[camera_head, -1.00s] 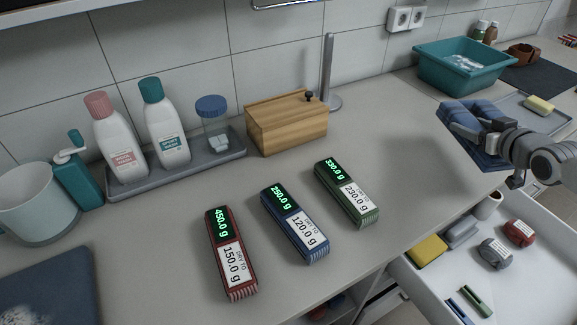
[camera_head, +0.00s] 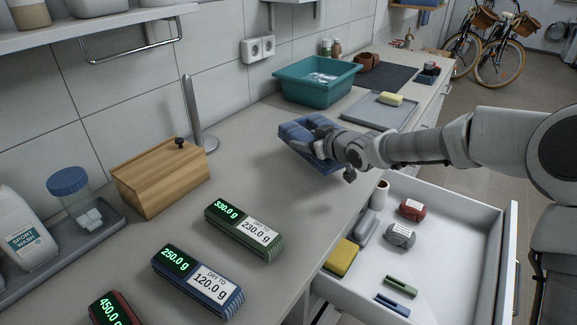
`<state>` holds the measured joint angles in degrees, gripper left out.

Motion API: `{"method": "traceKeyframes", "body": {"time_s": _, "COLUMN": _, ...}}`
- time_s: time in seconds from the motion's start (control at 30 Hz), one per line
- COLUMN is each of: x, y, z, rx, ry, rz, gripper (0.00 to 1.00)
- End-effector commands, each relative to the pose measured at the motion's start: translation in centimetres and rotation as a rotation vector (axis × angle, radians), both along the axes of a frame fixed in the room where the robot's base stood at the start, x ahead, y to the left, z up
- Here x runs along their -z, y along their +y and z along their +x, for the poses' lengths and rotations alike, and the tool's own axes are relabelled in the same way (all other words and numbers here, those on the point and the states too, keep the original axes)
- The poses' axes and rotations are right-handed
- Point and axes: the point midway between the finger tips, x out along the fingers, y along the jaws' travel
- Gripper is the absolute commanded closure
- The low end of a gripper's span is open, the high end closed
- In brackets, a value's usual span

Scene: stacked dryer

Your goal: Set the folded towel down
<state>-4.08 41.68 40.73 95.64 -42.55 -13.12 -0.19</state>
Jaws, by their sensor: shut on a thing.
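The folded towel (camera_head: 296,130) is blue and tilted, held above the counter (camera_head: 262,176). My gripper (camera_head: 318,140) is shut on it, reaching in from the right. The gripper and wrist hide part of the towel and its lower edge, so its exact gap to the counter is hard to tell. A soft shadow lies on the counter to its left.
A teal basin (camera_head: 316,84) and a grey tray (camera_head: 368,112) with a yellow sponge (camera_head: 390,99) stand behind the towel. A wooden box (camera_head: 160,180) and a metal post (camera_head: 194,115) stand at left. An open drawer (camera_head: 455,225) juts out below my arm. The counter's middle is clear.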

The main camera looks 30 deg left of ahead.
Motion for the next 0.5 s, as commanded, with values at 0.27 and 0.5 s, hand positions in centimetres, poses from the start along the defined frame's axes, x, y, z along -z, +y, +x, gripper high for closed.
{"method": "traceKeyframes", "body": {"time_s": 0.27, "x": 2.3, "y": 3.6, "z": -1.5, "rx": -0.003, "ry": -0.002, "rz": 0.0, "gripper": 1.0}}
{"method": "traceKeyframes", "body": {"time_s": 0.5, "x": 3.2, "y": 4.2, "z": -1.7, "rx": -0.001, "ry": 0.0, "rz": 0.0, "gripper": 1.0}}
